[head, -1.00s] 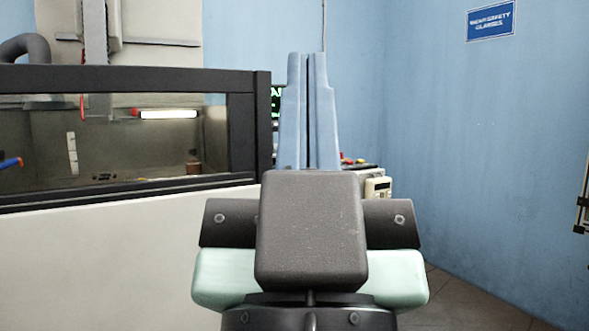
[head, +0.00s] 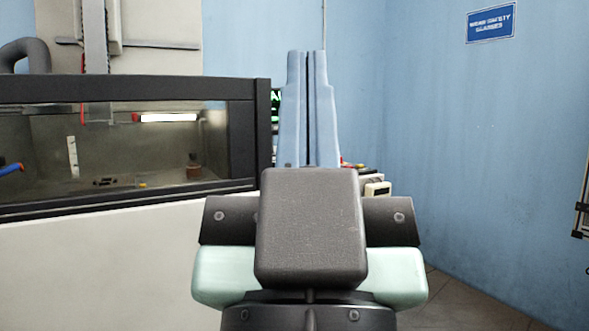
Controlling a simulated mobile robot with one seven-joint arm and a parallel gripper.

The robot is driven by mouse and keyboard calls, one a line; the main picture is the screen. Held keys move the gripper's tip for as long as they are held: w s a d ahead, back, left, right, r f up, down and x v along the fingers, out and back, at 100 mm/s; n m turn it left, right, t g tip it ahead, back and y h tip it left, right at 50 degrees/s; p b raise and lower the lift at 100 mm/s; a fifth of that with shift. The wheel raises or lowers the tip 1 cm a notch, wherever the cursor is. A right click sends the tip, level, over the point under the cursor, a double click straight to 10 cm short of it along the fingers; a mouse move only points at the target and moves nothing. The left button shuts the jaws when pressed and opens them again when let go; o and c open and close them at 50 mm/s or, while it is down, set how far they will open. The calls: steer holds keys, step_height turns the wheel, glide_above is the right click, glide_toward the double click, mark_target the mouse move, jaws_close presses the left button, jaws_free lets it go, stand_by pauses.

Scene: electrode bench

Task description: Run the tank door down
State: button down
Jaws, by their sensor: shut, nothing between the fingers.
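The tank door (head: 243,88) is a black-framed window on the left of the head view, above a pale panel (head: 110,265). Through its opening I see the tank's inside, with a lit lamp and small dark items on its floor. My gripper (head: 307,54) is in the middle of the view, its two long blue fingers shut together, pointing up and away. The fingers show just right of the door frame's right end. My gripper's dark body hides part of what lies behind it. I cannot tell whether it touches the door.
A grey hose (head: 28,50) and a vertical column (head: 95,45) stand behind the tank at the left. A bench with a small pale device (head: 377,190) is partly hidden right of my gripper. A blue safety sign (head: 490,22) hangs on the right wall. Floor shows at lower right.

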step_height(320, 180, up, 38)
steer(key=p, duration=3.6)
steer(key=shift+w, duration=0.1)
